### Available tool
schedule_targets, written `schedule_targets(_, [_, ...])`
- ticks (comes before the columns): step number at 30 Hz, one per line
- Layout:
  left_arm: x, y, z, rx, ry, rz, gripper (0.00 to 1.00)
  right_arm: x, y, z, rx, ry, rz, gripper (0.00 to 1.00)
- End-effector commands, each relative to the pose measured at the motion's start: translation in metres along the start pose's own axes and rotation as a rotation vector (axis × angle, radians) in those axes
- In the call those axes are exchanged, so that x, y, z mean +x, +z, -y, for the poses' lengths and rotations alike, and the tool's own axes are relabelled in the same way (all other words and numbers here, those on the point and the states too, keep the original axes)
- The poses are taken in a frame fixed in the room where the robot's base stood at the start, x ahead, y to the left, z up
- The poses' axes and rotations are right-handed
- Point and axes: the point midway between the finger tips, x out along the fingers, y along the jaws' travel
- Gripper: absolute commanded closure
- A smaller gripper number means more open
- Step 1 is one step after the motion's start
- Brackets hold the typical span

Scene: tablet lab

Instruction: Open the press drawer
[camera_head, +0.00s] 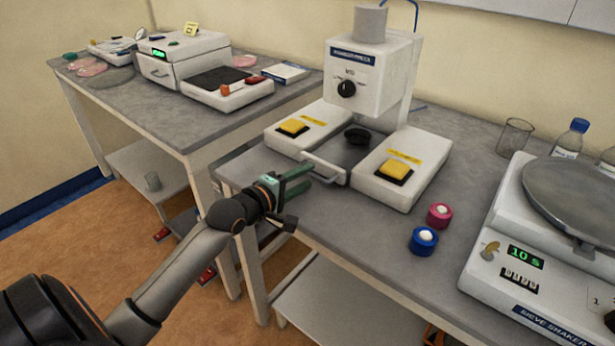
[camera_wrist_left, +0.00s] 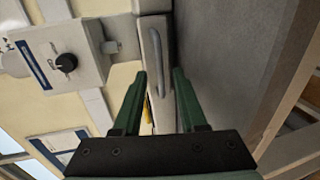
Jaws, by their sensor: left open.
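The white press (camera_head: 372,75) stands on the grey bench, with a black knob on its head and a yellow button on each side of its base. Its drawer sits low between the two button blocks and looks shut. The drawer's pale bar handle (camera_head: 325,177) sticks out at the front; the handle (camera_wrist_left: 156,62) also shows in the left wrist view. My left gripper (camera_head: 308,178) is open and empty just in front of the handle. In the left wrist view, the handle lies ahead of the gap between the green fingertips (camera_wrist_left: 160,75). My right gripper is out of view.
The sieve shaker (camera_head: 500,240), a beaker (camera_head: 514,138) and a bottle (camera_head: 570,140) are farther right. Another bench (camera_head: 150,112) with instruments stands at the left.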

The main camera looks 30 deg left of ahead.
Motion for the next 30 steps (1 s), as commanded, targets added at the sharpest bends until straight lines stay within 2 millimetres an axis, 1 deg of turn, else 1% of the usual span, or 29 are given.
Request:
schedule_targets(1, [0.005,-0.001,0.0,0.0,0.001,-0.001,0.59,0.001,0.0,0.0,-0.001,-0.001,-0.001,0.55])
schedule_targets(3, [0.01,0.0,0.0,0.0,0.0,0.0,0.59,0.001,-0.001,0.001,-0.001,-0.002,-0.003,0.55])
schedule_targets(6, [0.015,0.0,0.0,0.001,0.0,0.0,0.59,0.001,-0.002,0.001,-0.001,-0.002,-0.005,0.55])
schedule_targets(15, [0.016,0.0,0.0,0.001,-0.001,0.0,0.59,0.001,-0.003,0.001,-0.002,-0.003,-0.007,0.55])
schedule_targets(26, [0.016,0.0,0.0,0.001,-0.001,0.0,0.99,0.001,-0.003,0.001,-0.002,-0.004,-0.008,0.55])
schedule_targets(30, [0.016,0.0,0.0,0.001,-0.001,0.0,1.0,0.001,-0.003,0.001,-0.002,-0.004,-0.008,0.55])
